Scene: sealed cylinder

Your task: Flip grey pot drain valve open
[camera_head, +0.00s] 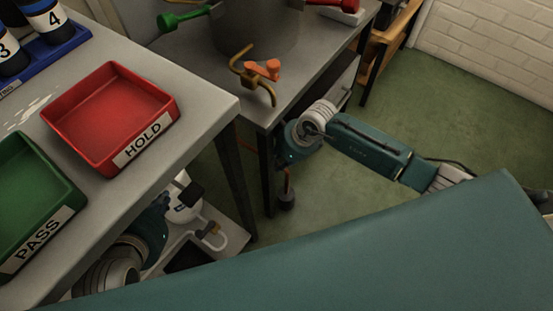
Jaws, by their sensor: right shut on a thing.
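The grey pot (258,32) stands on the far table, its top cut off by the frame's upper edge. A brass drain pipe (246,66) comes out of its near side and bends down at the table's edge. The drain valve has an orange lever handle (262,70) lying out to the right of the pipe. No gripper touches it. My right arm comes in from the right and its wrist ends beside the far table's front leg, below the valve. My left arm is partly seen beside the near table at lower left. Neither gripper's fingers can be made out.
A red HOLD tray (112,108) and a green PASS tray (30,200) sit on the near table, with a blue rack (62,50) behind. White equipment (215,240) sits low between the tables. Green floor is open at right.

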